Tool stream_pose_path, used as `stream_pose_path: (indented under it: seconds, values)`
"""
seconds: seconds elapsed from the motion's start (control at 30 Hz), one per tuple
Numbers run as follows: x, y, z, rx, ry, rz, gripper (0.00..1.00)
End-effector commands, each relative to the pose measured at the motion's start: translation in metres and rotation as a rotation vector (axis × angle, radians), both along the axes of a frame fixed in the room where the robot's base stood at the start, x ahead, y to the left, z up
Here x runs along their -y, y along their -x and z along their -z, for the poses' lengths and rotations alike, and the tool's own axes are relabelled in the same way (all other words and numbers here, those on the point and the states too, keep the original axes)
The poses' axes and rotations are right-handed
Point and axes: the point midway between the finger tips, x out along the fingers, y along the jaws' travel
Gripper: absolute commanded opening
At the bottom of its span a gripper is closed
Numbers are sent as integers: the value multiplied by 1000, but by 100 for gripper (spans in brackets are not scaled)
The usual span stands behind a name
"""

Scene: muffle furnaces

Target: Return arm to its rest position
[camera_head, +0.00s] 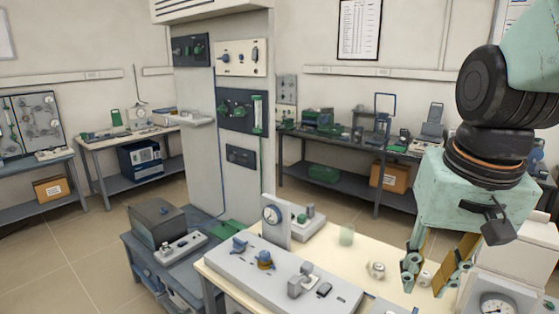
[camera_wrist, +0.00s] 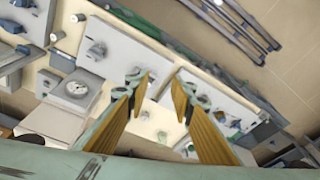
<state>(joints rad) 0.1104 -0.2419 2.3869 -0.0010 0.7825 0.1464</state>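My gripper (camera_head: 433,274) hangs from my arm at the right of the head view, above the right part of the cream bench. Its two yellow-sided fingers are spread apart with nothing between them. In the wrist view my gripper (camera_wrist: 160,98) also shows open and empty, pointing down over the bench and its grey panels. The bench surface lies below the fingertips, apart from them. A small pale cylindrical piece (camera_head: 376,270) stands on the bench left of my gripper. Another small pale piece (camera_head: 425,279) shows partly behind the fingers.
A white device with a dial (camera_head: 497,305) stands close at the lower right. A tall grey cabinet (camera_head: 200,140) rises behind. Side tables line the walls; open floor lies left.

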Motion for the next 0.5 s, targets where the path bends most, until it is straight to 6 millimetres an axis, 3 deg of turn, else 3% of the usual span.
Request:
stream_pose_path:
  seconds: [0.5]
  values:
    - [-25,66,-26,63,23,-123,22]
